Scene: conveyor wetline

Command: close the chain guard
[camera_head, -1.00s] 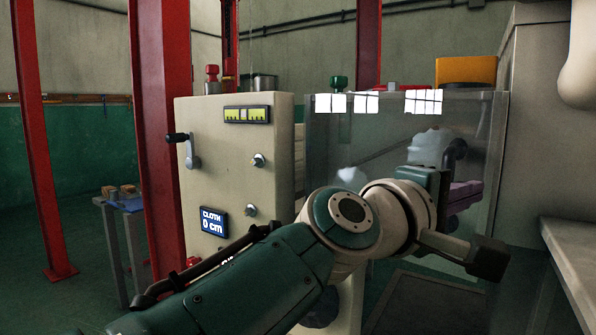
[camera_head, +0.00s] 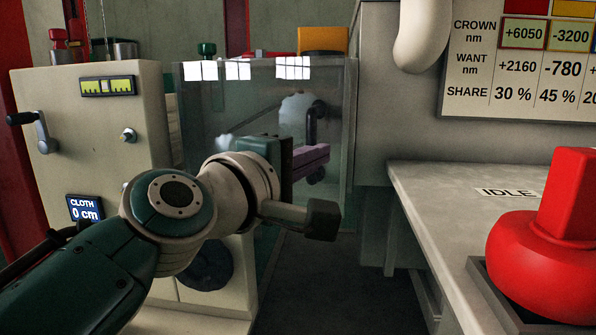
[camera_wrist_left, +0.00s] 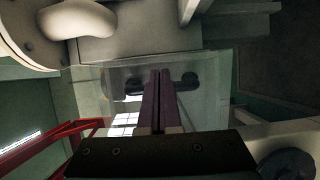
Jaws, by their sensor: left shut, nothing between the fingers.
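A clear see-through panel (camera_head: 268,105), which looks like the chain guard, stands upright beside the cream control cabinet. A dark bent handle (camera_head: 311,125) shows at its right part. In the left wrist view the handle (camera_wrist_left: 188,81) appears as a dark bar crossing beyond the finger ends. My left gripper (camera_head: 322,152) is in front of the panel, its purple fingers just below the handle in the head view. The fingers (camera_wrist_left: 160,75) are pressed together with nothing between them. I cannot tell whether they touch the handle. My right gripper is out of view.
The cream cabinet (camera_head: 105,140) carries a crank, knobs and a "CLOTH 0 cm" display. At the right a grey counter (camera_head: 440,190) holds a large red button-like object (camera_head: 550,225) and an "IDLE" label. A figures board (camera_head: 520,70) hangs above. Dark floor (camera_head: 310,285) is clear between.

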